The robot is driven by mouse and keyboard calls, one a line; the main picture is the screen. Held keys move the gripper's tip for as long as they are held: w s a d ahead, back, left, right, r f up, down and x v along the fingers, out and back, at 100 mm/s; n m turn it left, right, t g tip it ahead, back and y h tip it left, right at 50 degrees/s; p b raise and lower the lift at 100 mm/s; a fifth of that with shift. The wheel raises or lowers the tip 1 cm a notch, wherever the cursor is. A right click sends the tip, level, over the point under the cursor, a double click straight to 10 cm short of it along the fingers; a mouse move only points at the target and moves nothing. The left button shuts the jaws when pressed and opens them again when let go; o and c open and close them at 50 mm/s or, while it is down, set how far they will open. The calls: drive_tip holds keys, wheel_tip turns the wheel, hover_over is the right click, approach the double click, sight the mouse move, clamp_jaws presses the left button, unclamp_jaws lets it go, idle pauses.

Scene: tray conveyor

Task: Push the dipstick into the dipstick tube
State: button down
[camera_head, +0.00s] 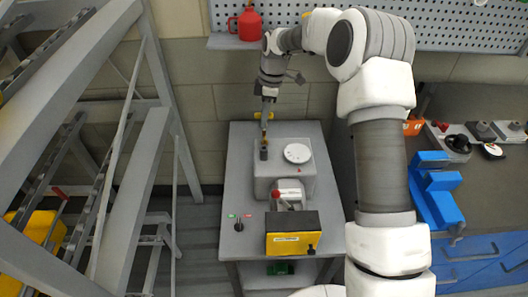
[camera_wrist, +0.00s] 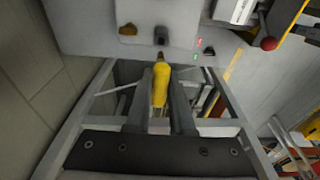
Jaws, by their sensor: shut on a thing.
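The dipstick's yellow handle (camera_wrist: 160,88) sits between the two grey fingers of my gripper (camera_wrist: 162,72) in the wrist view, and the gripper is shut on it. In the head view my gripper (camera_head: 265,120) is pointing down just above the dark upright dipstick tube (camera_head: 264,154), on the left of the grey block (camera_head: 268,182). The tube also shows in the wrist view (camera_wrist: 161,36), beyond the dipstick's dark lower end. The dipstick appears in line with the tube. Whether its tip is inside the tube I cannot tell.
The block has a white round cap (camera_head: 297,153) right of the tube. A red-and-grey part (camera_head: 289,194) and a yellow-black box (camera_head: 292,234) stand nearer on the grey table (camera_head: 240,262). A metal rack (camera_head: 150,130) is at left, a blue holder (camera_head: 435,190) at right.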

drive_tip(key=shift+f, duration=0.1)
idle(0.3)
drive_tip(key=shift+f+b, duration=1.05)
drive_tip(key=shift+f, duration=0.9)
drive_tip(key=shift+f+b, duration=1.4)
drive_tip(key=shift+f, duration=1.4)
drive_tip(key=c, duration=0.7)
unclamp_jaws()
drive_tip(key=d+r, duration=0.1)
drive_tip(key=r, duration=0.4)
drive_tip(key=r+p, duration=0.1)
drive_tip(key=r, duration=0.5)
drive_tip(key=d+r, duration=0.1)
drive_tip(key=r, duration=0.5)
drive_tip(key=shift+d+r+p, duration=0.15)
drive_tip(key=shift+d+p, duration=0.15)
drive_tip(key=shift+p, duration=0.1)
